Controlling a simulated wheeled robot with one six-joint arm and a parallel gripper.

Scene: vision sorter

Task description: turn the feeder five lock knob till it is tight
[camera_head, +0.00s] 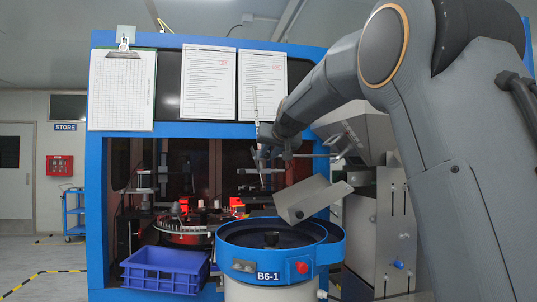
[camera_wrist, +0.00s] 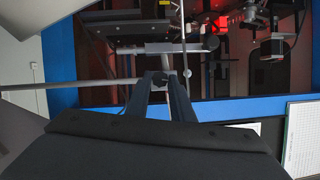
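My gripper (camera_head: 270,137) is in front of the machine's open window, beside a metal cross rod and an upright rod. In the wrist view its two fingers (camera_wrist: 160,77) reach toward the joint of these rods. A small dark round part, perhaps the lock knob (camera_wrist: 160,79), lies at the fingertips. I cannot tell whether the fingers press on it. The upright rod (camera_wrist: 184,55) and the cross rod (camera_wrist: 70,84) meet near it. No label for feeder five is readable.
A tilted metal chute (camera_head: 312,198) hangs over the bowl, close below my arm. A blue bin (camera_head: 165,270) stands at the left. Paper sheets (camera_head: 208,83) hang on the blue machine frame (camera_head: 98,200). A grey hopper unit (camera_head: 385,215) stands at the right.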

